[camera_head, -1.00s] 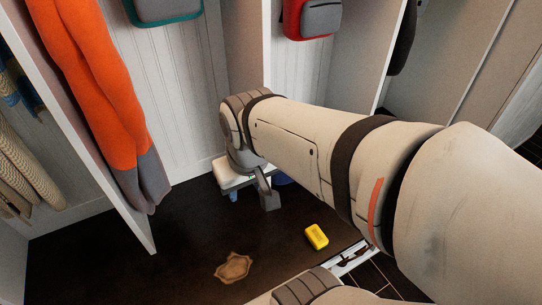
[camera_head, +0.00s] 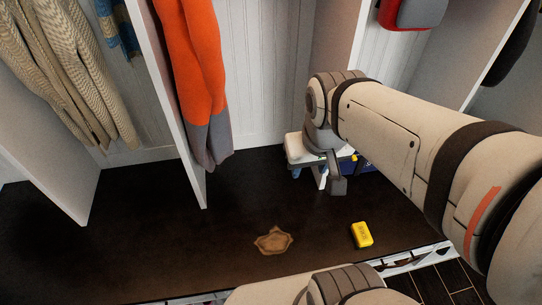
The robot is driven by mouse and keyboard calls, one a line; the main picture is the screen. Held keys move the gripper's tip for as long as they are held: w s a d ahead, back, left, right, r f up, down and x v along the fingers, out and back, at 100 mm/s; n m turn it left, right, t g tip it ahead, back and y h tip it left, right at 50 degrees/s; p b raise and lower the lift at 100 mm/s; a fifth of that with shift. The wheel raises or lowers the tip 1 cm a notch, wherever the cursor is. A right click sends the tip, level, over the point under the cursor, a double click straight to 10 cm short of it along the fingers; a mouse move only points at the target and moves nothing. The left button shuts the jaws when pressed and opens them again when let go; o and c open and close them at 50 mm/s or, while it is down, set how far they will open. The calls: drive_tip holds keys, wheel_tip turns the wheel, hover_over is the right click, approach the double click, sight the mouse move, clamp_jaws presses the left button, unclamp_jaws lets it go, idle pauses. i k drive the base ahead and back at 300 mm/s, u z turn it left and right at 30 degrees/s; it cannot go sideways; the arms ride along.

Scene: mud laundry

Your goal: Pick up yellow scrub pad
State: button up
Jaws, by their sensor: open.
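The yellow scrub pad (camera_head: 362,235) lies on the dark brown bench surface, right of centre and near its front edge. My gripper (camera_head: 337,186) is above and slightly left of the pad, apart from it, with a grey finger pointing down. Only part of the gripper shows, and nothing is seen held in it. The pad is in full view and clear of my arm.
A white step stool (camera_head: 300,150) and a blue thing (camera_head: 362,167) stand behind my gripper. An orange-and-grey garment (camera_head: 200,80) hangs by a white divider (camera_head: 172,100). The dark surface (camera_head: 130,230) at left is clear.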

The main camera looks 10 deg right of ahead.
sight(362, 238)
drive_tip(key=z, duration=0.1)
drive_tip(key=k, duration=0.5)
drive_tip(key=u, duration=0.75)
drive_tip(key=k, duration=0.75)
drive_tip(key=z, duration=1.15)
drive_tip(key=i, duration=1)
drive_tip(key=z, duration=0.05)
